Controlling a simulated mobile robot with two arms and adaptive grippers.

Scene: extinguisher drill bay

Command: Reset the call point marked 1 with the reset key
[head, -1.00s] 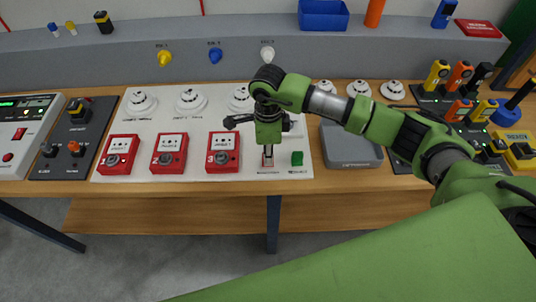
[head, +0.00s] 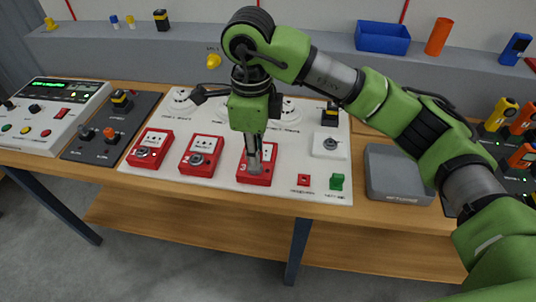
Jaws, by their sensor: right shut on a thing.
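The call point marked 1 (head: 149,149) is the leftmost of the red boxes on the white panel, with a white face and a dark round part below it. My right gripper (head: 254,166) points down in front of the call point marked 3 (head: 256,177) and partly covers it. It is right of call point 1 and apart from it. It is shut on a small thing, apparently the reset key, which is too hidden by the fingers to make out. The small red key spot (head: 304,180) on the panel is uncovered. My left gripper is not in view.
The call point marked 2 (head: 201,155) stands between call points 1 and 3. White round detectors line the panel behind. A control box (head: 50,115) stands at the left.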

